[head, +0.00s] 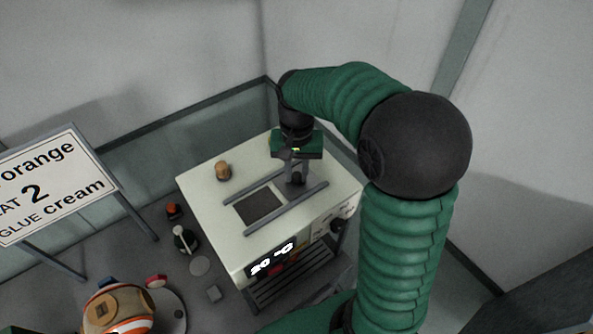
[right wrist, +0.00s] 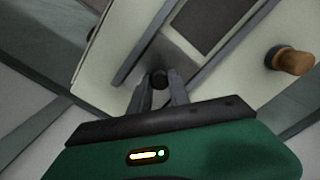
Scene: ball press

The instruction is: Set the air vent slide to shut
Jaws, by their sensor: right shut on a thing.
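The air vent sits on the white top of the press box (head: 205,188). Two grey rails (head: 285,208) run along it, with a dark square opening (head: 260,207) uncovered between them. A grey slide plate (right wrist: 178,54) lies between the rails beside the opening, with a small dark knob (right wrist: 159,78) on it. My right gripper (head: 297,178) comes down from above at the rails' far right end. Its fingers are shut on the knob in the right wrist view (right wrist: 158,92). In the head view the gripper hides much of the plate. My left gripper is not in view.
A wooden knob (head: 222,170) stands on the box top, left of the rails. A lit display (head: 272,259) and a black dial (head: 337,225) are on the box front. A sign (head: 45,185) and several small things stand on the left. Walls are close behind.

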